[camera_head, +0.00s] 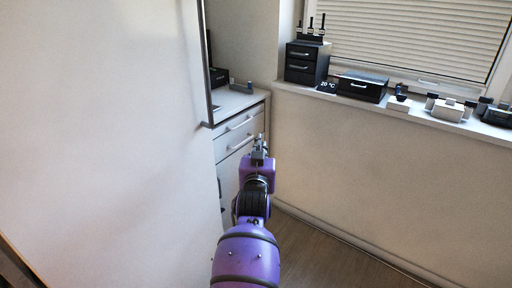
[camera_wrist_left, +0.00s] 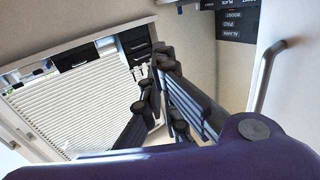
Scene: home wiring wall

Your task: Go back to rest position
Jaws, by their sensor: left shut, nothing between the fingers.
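My left arm, purple and black, reaches up the middle of the head view. Its gripper (camera_head: 260,144) is in front of the white drawer cabinet (camera_head: 240,135). In the left wrist view the dark fingers of the gripper (camera_wrist_left: 160,68) come together at the tips and hold nothing. Whether the gripper touches the cabinet cannot be told from the head view. My right gripper is in neither view.
A large white panel (camera_head: 100,120) fills the left of the head view. A window sill (camera_head: 400,108) on the right holds a black drawer box (camera_head: 306,62), a low black box (camera_head: 362,86) and several small items. The wooden floor (camera_head: 320,250) at lower right is clear. A grey handle (camera_wrist_left: 264,75) shows in the wrist view.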

